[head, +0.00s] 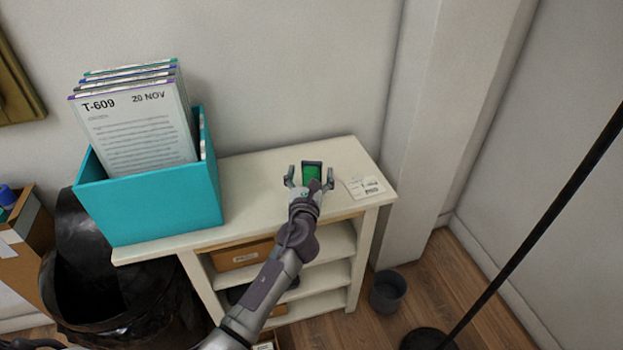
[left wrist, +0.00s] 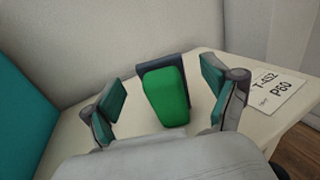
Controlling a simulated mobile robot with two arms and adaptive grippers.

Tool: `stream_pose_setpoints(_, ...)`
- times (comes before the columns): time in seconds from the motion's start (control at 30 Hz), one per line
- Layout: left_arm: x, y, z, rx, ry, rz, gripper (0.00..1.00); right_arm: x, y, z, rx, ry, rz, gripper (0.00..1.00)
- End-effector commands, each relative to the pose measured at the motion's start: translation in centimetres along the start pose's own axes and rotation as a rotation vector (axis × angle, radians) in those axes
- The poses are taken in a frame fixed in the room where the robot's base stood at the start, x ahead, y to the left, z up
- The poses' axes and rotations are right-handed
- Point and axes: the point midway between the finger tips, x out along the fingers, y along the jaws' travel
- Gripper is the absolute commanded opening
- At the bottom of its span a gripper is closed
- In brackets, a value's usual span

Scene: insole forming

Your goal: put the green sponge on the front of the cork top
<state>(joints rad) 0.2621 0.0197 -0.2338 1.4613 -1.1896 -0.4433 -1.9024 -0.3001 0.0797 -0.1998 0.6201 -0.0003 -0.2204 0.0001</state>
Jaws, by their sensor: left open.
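The green sponge (head: 312,172) lies on the pale top of a small shelf unit, against a dark blue-grey piece behind it. In the left wrist view the sponge (left wrist: 167,96) sits between the fingers, with a gap on each side. My left gripper (head: 309,179) is open around the sponge, apart from it; its fingers also show in the left wrist view (left wrist: 164,100). No cork top can be made out in either view. My right gripper is not in view.
A teal box (head: 160,208) of papers stands at the left of the shelf top (head: 250,190). A label card (head: 364,187) lies right of the sponge. A black bin (head: 110,290), a grey pot (head: 388,291) and a dark pole (head: 540,228) stand around the shelf.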

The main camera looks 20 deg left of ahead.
Motion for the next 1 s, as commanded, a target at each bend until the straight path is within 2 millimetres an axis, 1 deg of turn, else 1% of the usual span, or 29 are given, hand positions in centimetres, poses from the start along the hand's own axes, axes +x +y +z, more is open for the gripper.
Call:
stream_pose_setpoints(0.03, 0.72, 0.04, -0.17, 0.0, 0.0, 0.001, 0.86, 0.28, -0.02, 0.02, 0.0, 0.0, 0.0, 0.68)
stream_pose_setpoints(0.1, 1.33, 0.04, -0.13, 0.0, 0.0, 0.001, 0.86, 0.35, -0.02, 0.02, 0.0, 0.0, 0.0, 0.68)
stream_pose_setpoints(0.37, 1.6, 0.05, -0.09, 0.001, 0.001, 0.0, 0.86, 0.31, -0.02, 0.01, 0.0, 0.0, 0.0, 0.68)
stream_pose_setpoints(0.4, 1.6, 0.05, -0.1, 0.001, 0.001, 0.0, 0.83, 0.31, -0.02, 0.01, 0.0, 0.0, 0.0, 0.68)
stream_pose_setpoints(0.47, 1.59, 0.05, -0.1, 0.001, 0.001, 0.0, 0.73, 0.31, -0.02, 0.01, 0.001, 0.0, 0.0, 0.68)
stream_pose_setpoints(0.5, 1.59, 0.05, -0.1, 0.001, 0.001, 0.0, 0.66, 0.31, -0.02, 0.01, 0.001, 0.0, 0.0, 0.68)
stream_pose_setpoints(0.73, 1.58, 0.05, -0.11, 0.001, 0.001, 0.0, 0.28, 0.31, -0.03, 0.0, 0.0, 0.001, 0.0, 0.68)
stream_pose_setpoints(1.0, 1.58, 0.06, 0.09, 0.001, 0.0, 0.0, 0.27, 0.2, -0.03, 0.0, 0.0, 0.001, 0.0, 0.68)
